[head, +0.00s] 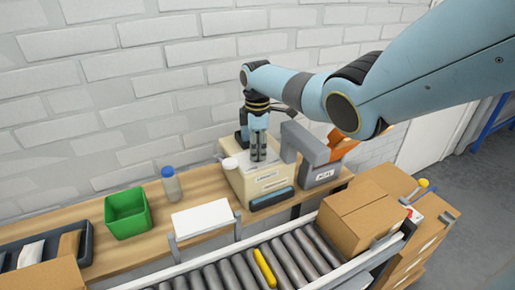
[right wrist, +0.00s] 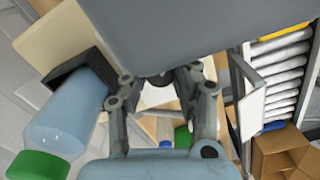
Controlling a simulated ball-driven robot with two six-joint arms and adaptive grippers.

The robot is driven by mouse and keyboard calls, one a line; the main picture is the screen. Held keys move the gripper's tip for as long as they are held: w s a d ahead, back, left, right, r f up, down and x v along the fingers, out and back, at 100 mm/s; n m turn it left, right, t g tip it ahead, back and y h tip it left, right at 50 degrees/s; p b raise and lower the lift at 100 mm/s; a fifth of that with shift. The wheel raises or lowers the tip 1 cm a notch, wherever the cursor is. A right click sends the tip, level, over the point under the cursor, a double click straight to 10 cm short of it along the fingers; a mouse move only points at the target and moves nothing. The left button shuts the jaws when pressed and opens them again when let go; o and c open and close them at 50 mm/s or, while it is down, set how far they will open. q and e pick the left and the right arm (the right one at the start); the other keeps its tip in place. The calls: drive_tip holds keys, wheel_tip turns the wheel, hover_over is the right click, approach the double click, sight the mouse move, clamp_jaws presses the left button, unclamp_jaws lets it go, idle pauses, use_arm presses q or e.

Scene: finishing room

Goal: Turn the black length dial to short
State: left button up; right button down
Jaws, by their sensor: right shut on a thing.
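The beige machine (head: 268,182) stands on the wooden bench against the brick wall. My right gripper (head: 258,157) points down at its top in the head view. In the right wrist view, its fingers (right wrist: 158,84) are close around a small dark piece, which I take to be the black length dial (right wrist: 156,81). The dial is hidden by the fingers in the head view, and its setting cannot be read. My left gripper is in neither view.
A grey and orange device (head: 318,166) stands close right of the machine. A green bin (head: 127,214), a blue-capped bottle (head: 172,186) and a white panel (head: 203,219) are to the left. A roller conveyor (head: 228,275) and cardboard boxes (head: 360,215) lie in front.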

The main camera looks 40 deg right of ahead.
drive_tip(key=c, duration=1)
unclamp_jaws()
wheel_tip(320, 180, up, 12)
drive_tip(key=shift+r, duration=0.1)
drive_tip(key=shift+a+f, duration=0.1)
drive_tip(key=shift+f, duration=0.1)
